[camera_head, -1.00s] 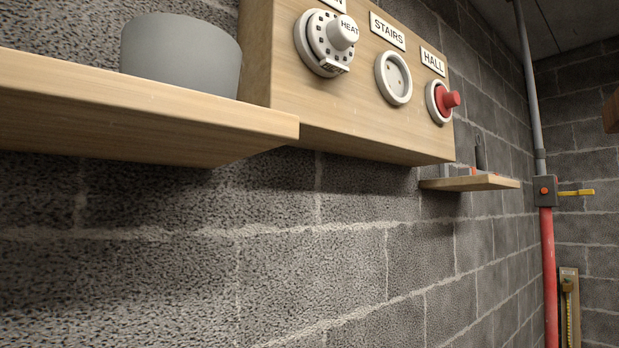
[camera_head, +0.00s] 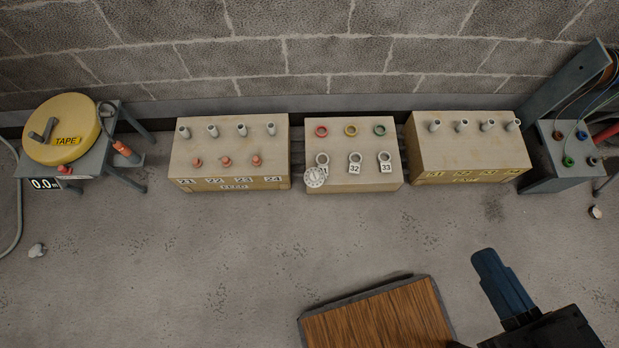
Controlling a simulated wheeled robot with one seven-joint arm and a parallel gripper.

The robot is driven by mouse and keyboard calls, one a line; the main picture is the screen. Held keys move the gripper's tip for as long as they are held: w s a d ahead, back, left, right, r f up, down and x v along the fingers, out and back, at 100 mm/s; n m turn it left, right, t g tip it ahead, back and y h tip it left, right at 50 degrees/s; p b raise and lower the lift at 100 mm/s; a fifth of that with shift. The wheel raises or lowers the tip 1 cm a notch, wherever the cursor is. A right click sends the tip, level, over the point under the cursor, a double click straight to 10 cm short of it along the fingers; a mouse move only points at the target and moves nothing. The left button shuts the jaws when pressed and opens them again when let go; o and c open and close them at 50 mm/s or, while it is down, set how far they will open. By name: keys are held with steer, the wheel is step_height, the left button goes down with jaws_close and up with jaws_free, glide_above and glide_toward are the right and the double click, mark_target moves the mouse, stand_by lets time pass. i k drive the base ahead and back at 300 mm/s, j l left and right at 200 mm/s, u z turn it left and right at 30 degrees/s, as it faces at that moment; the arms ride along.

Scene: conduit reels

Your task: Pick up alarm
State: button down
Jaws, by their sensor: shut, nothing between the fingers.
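Nothing in the head view is marked as an alarm, and I cannot tell for certain which item it is. A round white dial-like unit (camera_head: 315,177) sits at the front left of the middle wooden box (camera_head: 353,184), by the left white ring. Small pale objects lie on the floor at the far left (camera_head: 37,250) and far right (camera_head: 595,212), too small to identify. My gripper (camera_head: 486,259), dark blue, is at the lower right over the floor, shut and empty, well apart from the boxes.
Left box (camera_head: 232,184) and right box (camera_head: 470,175) carry upright grey tubes. A yellow tape reel (camera_head: 62,125) stands on a left bench; a cable stand (camera_head: 572,178) is at right. A brown wooden panel (camera_head: 380,318) is at the bottom. The floor between is clear.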

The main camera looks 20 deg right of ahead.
mark_target(315, 177)
steer(key=k+j, duration=0.25)
steer(key=k, duration=0.15)
steer(key=i+j+z, duration=0.1)
steer(key=j, duration=0.25)
steer(key=i+j+z, duration=0.1)
steer(key=i+j, duration=0.2)
steer(key=i+j+z, duration=0.1)
steer(key=j, duration=0.35)
steer(key=i+j, duration=0.2)
steer(key=j, duration=0.2)
steer(key=i+j+z, duration=0.15)
steer(key=j, duration=0.25)
steer(key=i+j+z, duration=0.1)
steer(key=j, duration=0.35)
